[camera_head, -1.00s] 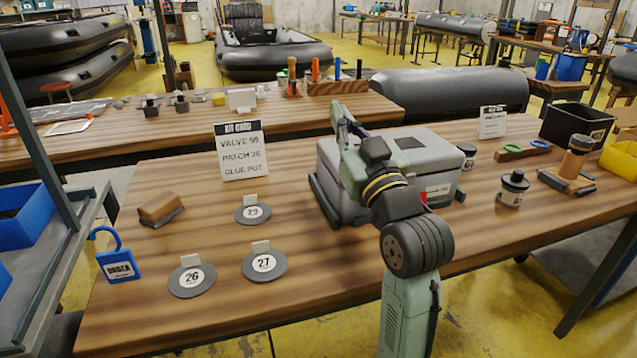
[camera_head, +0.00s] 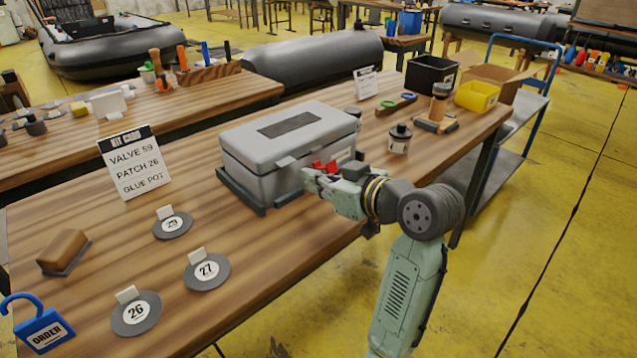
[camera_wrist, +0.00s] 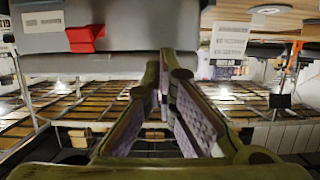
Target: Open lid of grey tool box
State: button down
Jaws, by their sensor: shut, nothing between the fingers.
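The grey tool box (camera_head: 262,180) stands on the wooden workbench with its lid (camera_head: 318,118) closed. The lid has a dark panel on top. A red latch (camera_head: 326,167) shows on the front side, partly behind my gripper; it also shows in the wrist view (camera_wrist: 86,38). My gripper (camera_head: 308,178) is at the front of the box, close to the latch and below the lid's rim. In the wrist view my fingertips (camera_wrist: 165,68) are together and empty, just beside the box's grey side (camera_wrist: 130,62). I cannot tell whether they touch it.
A kit card (camera_head: 135,162), round patches (camera_head: 207,271) and a brown block (camera_head: 63,251) lie left of the box. A dark pot (camera_head: 399,139), a black bin (camera_head: 430,78) and a yellow bin (camera_head: 477,97) stand to the right. The bench's front edge runs under my arm.

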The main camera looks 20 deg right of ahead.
aim_at(282, 171)
jog(key=b+x, duration=0.1)
jog(key=x, duration=0.4)
jog(key=shift+s+f, duration=0.1)
jog(key=shift+f, duration=0.05)
jog(key=shift+w+a, duration=0.3)
jog(key=shift+w, duration=0.55)
jog(key=shift+a, duration=0.15)
jog(key=shift+w+a+r+p, duration=0.15)
jog(key=shift+r+p, duration=0.35)
jog(key=shift+p, duration=0.05)
